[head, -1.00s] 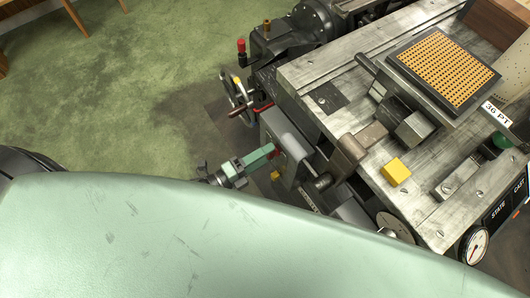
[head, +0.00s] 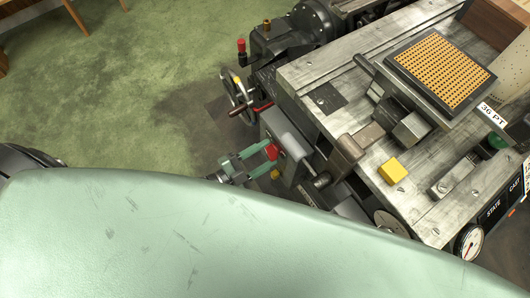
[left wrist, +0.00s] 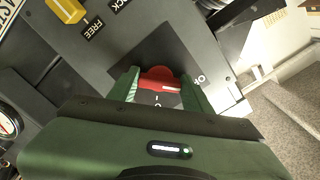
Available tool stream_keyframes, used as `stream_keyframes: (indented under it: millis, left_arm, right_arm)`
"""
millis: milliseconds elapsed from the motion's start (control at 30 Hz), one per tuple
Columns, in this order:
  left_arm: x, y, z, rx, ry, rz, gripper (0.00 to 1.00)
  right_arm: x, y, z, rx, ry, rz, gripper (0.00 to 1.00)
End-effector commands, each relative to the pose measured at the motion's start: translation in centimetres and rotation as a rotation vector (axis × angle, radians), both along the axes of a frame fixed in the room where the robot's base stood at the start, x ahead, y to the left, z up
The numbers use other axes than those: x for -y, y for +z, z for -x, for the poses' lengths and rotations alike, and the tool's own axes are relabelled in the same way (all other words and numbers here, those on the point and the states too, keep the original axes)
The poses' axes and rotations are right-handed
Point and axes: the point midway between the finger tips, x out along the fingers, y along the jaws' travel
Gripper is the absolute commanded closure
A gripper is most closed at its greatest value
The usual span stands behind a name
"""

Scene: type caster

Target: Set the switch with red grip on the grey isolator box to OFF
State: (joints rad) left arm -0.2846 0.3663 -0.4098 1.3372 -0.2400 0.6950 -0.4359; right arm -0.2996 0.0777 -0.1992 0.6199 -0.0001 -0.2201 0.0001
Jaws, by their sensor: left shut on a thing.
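The grey isolator box (head: 289,134) is on the near left side of the machine. Its switch has a red grip (head: 272,152). My left gripper (head: 268,156) reaches it from the left, with its green fingers on either side of the grip. In the left wrist view the red grip (left wrist: 160,80) lies between the fingers, with my left gripper (left wrist: 162,88) shut on it. My right gripper is not in view.
The left wrist view shows a yellow handle (left wrist: 66,14) beside FREE and LOCK labels. A handwheel (head: 236,94) stands behind the box. The green floor (head: 130,100) to the left is clear.

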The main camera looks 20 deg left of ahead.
Motion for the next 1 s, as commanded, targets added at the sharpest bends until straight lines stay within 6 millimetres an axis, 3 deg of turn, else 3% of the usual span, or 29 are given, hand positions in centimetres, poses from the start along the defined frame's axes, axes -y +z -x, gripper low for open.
stream_keyframes:
  millis: [667,700,733,767,1000]
  left_arm:
    - [-0.07,-0.17,0.07,-0.041,0.001,0.048,0.91]
    - [-0.07,-0.17,0.07,-0.041,0.001,0.048,0.43]
    - [-0.07,-0.17,0.07,-0.041,0.001,0.047,0.34]
    - [-0.06,-0.16,0.08,-0.041,0.001,0.047,0.29]
    - [-0.02,-0.09,0.05,-0.038,0.000,0.046,0.29]
  right_arm:
    - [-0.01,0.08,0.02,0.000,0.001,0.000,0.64]
    - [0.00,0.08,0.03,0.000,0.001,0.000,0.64]
    - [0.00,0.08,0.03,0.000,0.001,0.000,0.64]
    - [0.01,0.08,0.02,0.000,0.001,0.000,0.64]
    - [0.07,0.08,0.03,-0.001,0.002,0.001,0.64]
